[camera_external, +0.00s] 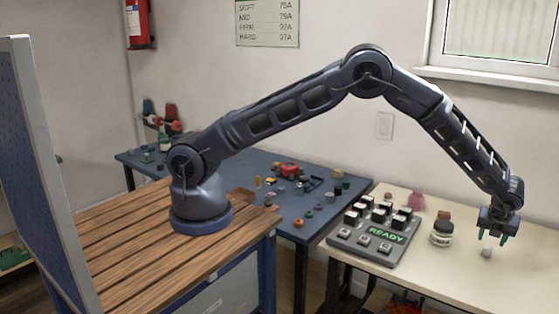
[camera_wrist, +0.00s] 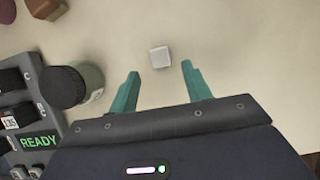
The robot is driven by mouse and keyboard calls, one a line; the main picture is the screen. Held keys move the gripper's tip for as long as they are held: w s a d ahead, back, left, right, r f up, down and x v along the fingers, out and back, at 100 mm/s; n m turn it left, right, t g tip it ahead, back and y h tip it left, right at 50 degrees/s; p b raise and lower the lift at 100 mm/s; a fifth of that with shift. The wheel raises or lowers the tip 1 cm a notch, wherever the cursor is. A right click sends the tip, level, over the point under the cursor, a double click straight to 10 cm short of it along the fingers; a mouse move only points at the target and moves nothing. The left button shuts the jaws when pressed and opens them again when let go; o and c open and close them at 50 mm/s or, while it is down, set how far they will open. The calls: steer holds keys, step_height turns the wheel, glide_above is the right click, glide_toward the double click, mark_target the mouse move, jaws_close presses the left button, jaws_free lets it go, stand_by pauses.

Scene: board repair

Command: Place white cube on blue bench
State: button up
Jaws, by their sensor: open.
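The small white cube (camera_external: 487,253) sits on the cream table at the right. In the wrist view the cube (camera_wrist: 160,57) lies just beyond the fingertips, roughly centred between them. My gripper (camera_external: 494,241) is above and close to the cube, pointing down, with its teal fingers apart and nothing between them. The fingers also show in the wrist view (camera_wrist: 160,67). The blue bench (camera_external: 235,190) stands at the back centre, with many small parts on it, left of the cream table.
A grey keypad device reading READY (camera_external: 385,236) and a dark-lidded jar (camera_external: 442,234) stand left of my gripper on the cream table (camera_external: 460,275). A pink object (camera_external: 416,201) is behind them. The blue bench has some clear patches between its parts.

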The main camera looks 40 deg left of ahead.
steer(key=v, duration=0.6)
steer(key=shift+r, duration=0.3)
